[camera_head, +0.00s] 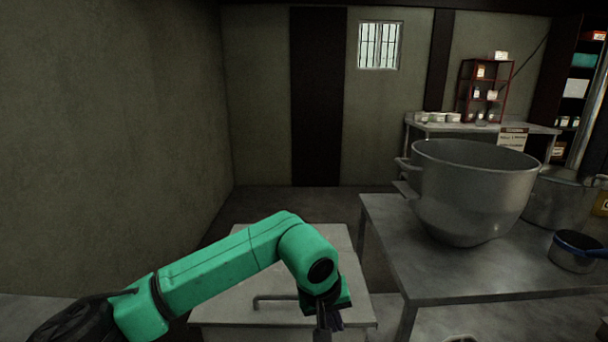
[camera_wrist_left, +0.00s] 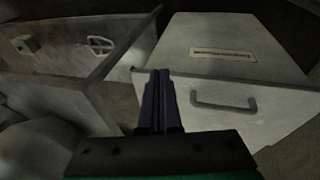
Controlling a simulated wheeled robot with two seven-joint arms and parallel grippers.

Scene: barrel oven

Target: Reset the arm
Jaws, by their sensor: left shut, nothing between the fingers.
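My left arm (camera_head: 225,262), green with black joints, reaches in from the left in the head view, and its wrist bends downward. My left gripper (camera_head: 327,320) points down in front of a pale grey box (camera_head: 352,268) with a bar handle (camera_head: 273,298). In the left wrist view the gripper's dark fingers (camera_wrist_left: 160,78) are together with nothing between them. The box (camera_wrist_left: 225,45) and its handle (camera_wrist_left: 224,104) lie to the right of the fingers there, and the handle is apart from them. My right gripper is not in view.
A metal table (camera_head: 400,262) on the right carries a large steel pot (camera_head: 470,195) and a smaller blue-rimmed pot (camera_head: 574,256). A bare wall (camera_head: 110,130) is at left.

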